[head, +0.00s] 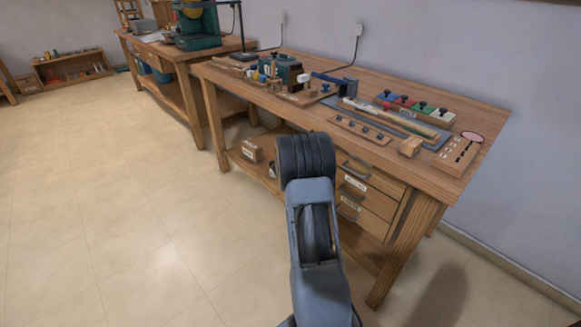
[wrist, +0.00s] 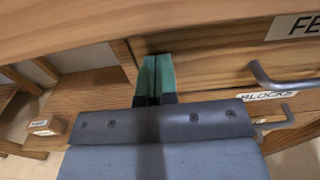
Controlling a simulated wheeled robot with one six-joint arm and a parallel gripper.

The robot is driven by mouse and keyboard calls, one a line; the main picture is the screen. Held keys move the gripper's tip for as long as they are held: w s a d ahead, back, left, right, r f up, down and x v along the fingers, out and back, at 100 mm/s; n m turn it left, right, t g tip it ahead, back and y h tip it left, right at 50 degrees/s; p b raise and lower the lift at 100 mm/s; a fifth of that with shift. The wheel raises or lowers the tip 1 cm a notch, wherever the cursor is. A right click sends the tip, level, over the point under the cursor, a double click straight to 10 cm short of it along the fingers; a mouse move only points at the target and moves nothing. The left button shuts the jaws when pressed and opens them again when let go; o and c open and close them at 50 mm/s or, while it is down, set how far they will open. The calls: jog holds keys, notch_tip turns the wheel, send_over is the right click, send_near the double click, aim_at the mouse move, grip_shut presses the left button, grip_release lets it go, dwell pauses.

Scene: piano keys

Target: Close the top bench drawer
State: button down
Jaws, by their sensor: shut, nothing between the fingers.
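The wooden bench (head: 452,95) stands at the right in the head view, with a stack of drawers under its top. The top drawer (head: 385,180) is partly hidden behind my arm. In the wrist view the top drawer's front (wrist: 222,68) carries a label starting "FE" and a grey bar handle (wrist: 283,80). I cannot tell how far it stands out. My gripper (wrist: 156,62) is shut and empty, its green fingertips together at the left end of that drawer front, left of the handle. Contact is unclear. In the head view the fingertips are hidden behind my arm.
A lower drawer labelled "BLOCKS" (wrist: 268,96) has its own handle. The bench top's edge (wrist: 120,28) runs just above my fingers. A labelled box (head: 251,151) sits on the lower shelf at left. The floor (head: 120,220) at left is clear.

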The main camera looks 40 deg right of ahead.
jog(key=s+a+p, duration=0.1)
jog(key=a+p, duration=0.1)
jog(key=a, duration=1.2)
jog(key=s+a+r+m+g+y+p, duration=0.25)
jog(key=s+a+r+m+p, duration=0.2)
jog(key=r+p, duration=0.3)
jog(key=s+a+r+m+g+y+p, duration=0.1)
jog(key=s+a+r+m+y+p, duration=0.35)
jog(key=r, duration=0.45)
jog(key=s+a+r+m+t+y+p, duration=0.3)
jog(key=s+a+r+m+y+p, duration=0.1)
jog(key=a+r+p, duration=0.3)
jog(key=s+a+r+m+t+y+p, duration=0.3)
jog(key=a+r+y+p, duration=0.4)
jog(key=a, duration=0.4)
jog(key=s+r+m+p, duration=0.1)
jog(key=m, duration=0.1)
jog(key=shift+a+r+m, duration=0.2)
jog(key=shift+r+m, duration=0.1)
jog(key=shift+d, duration=0.1)
